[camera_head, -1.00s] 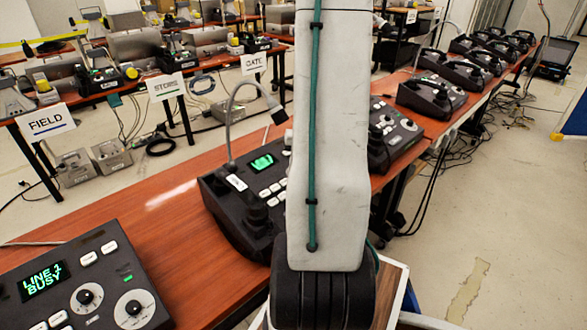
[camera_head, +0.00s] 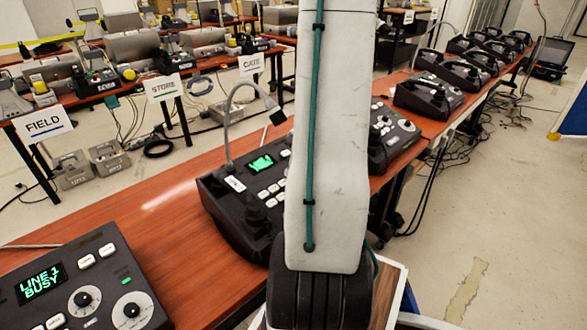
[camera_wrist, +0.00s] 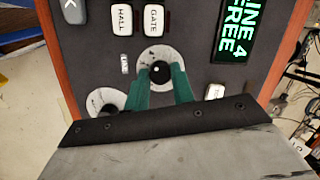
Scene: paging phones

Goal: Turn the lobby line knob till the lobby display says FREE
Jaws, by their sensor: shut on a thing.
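In the wrist view a dark console (camera_wrist: 207,37) fills the middle, seen turned on its side. Its green display (camera_wrist: 236,28) reads LINE 4 FREE. A black round knob (camera_wrist: 160,72) on a pale dial sits below the HALL and GATE keys. My gripper (camera_wrist: 161,77) is shut on this knob, one teal finger on each side. A second knob dial (camera_wrist: 107,101) is partly hidden beside the left finger. No lobby label is readable. In the head view my arm hides the gripper.
In the head view a console (camera_head: 73,284) at lower left reads LINE 1 BUSY. A middle console (camera_head: 225,205) has a gooseneck microphone (camera_head: 230,115) and an unreadable green display. Another console (camera_head: 392,133) stands right of my arm. Several more line the table (camera_head: 165,215) behind.

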